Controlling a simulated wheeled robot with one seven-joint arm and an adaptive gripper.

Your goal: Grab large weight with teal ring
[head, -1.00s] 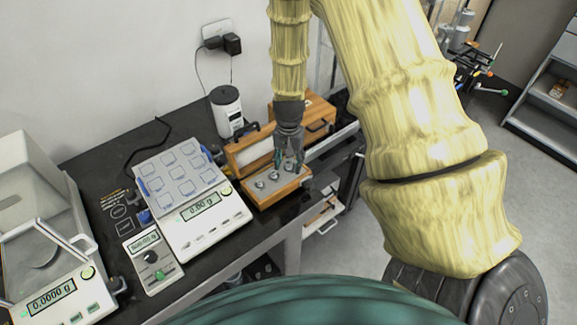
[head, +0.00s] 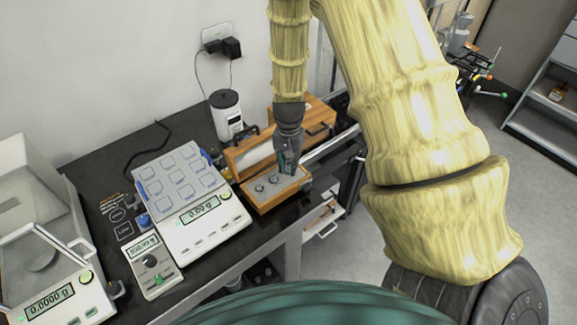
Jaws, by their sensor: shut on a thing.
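My gripper (head: 287,168) points down over the right end of an open wooden weight case (head: 262,206) in the head view. Two small silver weights (head: 260,188) and (head: 273,179) stand in the case, left of my fingers. I cannot tell whether the held weight is still in its socket or just above it.
A balance with a gridded pan (head: 180,183) stands left of the case, and an enclosed balance (head: 45,262) is at far left. A white canister (head: 227,114) and another wooden case (head: 318,118) stand behind.

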